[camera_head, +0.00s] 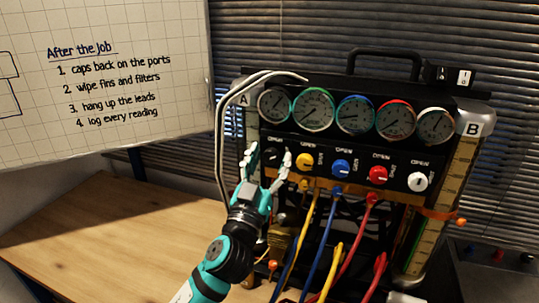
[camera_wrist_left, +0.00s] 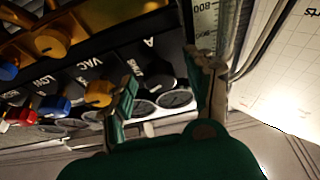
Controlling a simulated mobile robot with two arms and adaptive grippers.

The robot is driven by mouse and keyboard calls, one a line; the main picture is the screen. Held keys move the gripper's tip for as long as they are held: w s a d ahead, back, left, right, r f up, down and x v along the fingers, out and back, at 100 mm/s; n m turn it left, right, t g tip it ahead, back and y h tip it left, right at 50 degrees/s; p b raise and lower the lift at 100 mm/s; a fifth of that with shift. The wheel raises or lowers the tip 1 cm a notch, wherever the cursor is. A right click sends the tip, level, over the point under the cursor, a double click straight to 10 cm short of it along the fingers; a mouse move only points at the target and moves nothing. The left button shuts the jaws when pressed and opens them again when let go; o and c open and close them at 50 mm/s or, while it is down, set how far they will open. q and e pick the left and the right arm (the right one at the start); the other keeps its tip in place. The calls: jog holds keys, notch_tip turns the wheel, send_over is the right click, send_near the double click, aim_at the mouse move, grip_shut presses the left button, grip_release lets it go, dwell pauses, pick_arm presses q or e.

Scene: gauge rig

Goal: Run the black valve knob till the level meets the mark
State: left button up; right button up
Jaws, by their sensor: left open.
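The black valve knob (camera_head: 271,156) is at the left end of the row of knobs on the rig's front panel. My left gripper (camera_head: 268,168) is in front of it, open, with one finger to each side of the knob as seen from the head. In the left wrist view the dark knob (camera_wrist_left: 160,78) shows between the spread fingers (camera_wrist_left: 168,90); I cannot tell whether they touch it. Graduated tube B (camera_head: 447,190) has an orange band (camera_head: 437,212) low on it. Tube A (camera_wrist_left: 205,22) shows its scale in the wrist view. The liquid level is not clear.
Yellow (camera_head: 305,160), blue (camera_head: 340,168), red (camera_head: 379,175) and white (camera_head: 417,181) knobs sit to the right. Several gauges (camera_head: 355,114) are above, and coloured hoses (camera_head: 333,240) hang below. The wooden bench (camera_head: 110,235) is clear at left.

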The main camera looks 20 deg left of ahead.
pick_arm(q)
grip_shut()
jog(key=m+h+p, duration=0.1)
jog(key=m+h, duration=0.1)
jog(key=m, duration=0.1)
jog(key=shift+a+r, duration=0.1)
jog(key=shift+r, duration=0.05)
jog(key=m+h+p, duration=0.1)
jog(key=m, duration=0.2)
jog(key=shift+r+m+g+p, duration=0.1)
jog(key=shift+m+g+p, duration=0.2)
jog(key=shift+g+p, duration=0.1)
jog(key=shift+m+h, duration=0.6)
jog(key=shift+m, duration=0.1)
jog(key=shift+f, duration=0.2)
grip_release()
